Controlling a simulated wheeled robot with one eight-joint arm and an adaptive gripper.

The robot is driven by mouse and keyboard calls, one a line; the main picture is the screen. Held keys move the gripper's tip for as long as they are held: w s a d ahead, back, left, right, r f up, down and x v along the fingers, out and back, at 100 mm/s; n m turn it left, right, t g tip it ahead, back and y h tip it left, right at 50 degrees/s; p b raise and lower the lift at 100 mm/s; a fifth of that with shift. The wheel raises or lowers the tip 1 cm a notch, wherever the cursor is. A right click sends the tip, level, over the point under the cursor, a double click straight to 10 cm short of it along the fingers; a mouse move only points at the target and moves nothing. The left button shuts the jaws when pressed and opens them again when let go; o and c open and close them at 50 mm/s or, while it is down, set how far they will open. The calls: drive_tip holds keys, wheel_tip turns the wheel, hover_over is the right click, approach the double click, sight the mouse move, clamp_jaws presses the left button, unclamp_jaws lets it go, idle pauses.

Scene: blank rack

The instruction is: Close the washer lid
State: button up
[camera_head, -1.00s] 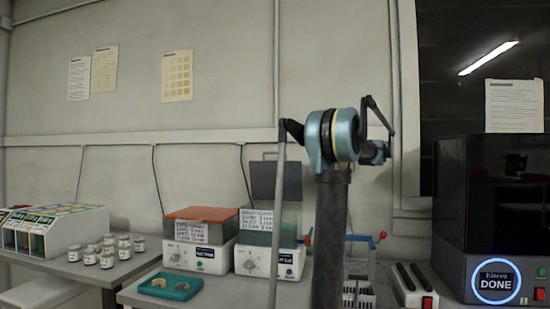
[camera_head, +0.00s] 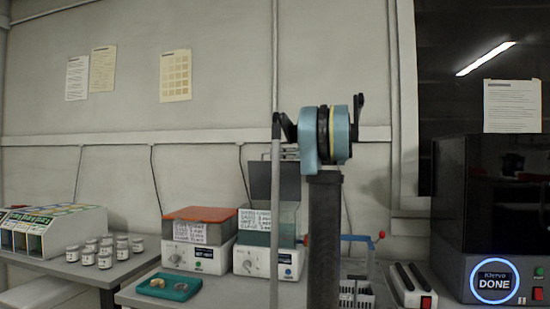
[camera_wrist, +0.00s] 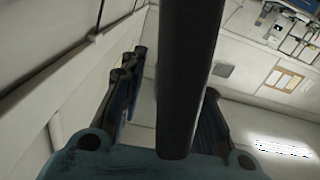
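The washer (camera_head: 262,255) is a white box with a dial and a greenish see-through tank, on the bench in the head view. Its flat grey lid (camera_head: 273,180) stands upright at the back, open. My arm hides part of the washer's right side. My gripper shows in the wrist view (camera_wrist: 173,78), with dark fingers spread to either side of a thick dark bar; it looks open, and I see nothing gripped. In the head view it is mostly hidden behind my teal arm joint, up and to the right of the washer.
A similar box with an orange lid (camera_head: 201,213), shut, stands just left of the washer. A teal tray (camera_head: 174,287) lies in front of it. Several jars (camera_head: 106,251) stand farther left. A rack with a red knob (camera_head: 381,235) and a black machine reading DONE (camera_head: 490,220) are at right.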

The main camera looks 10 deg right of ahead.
drive_tip(key=shift+w+a, duration=0.2)
drive_tip(key=shift+a, duration=0.35)
clamp_jaws()
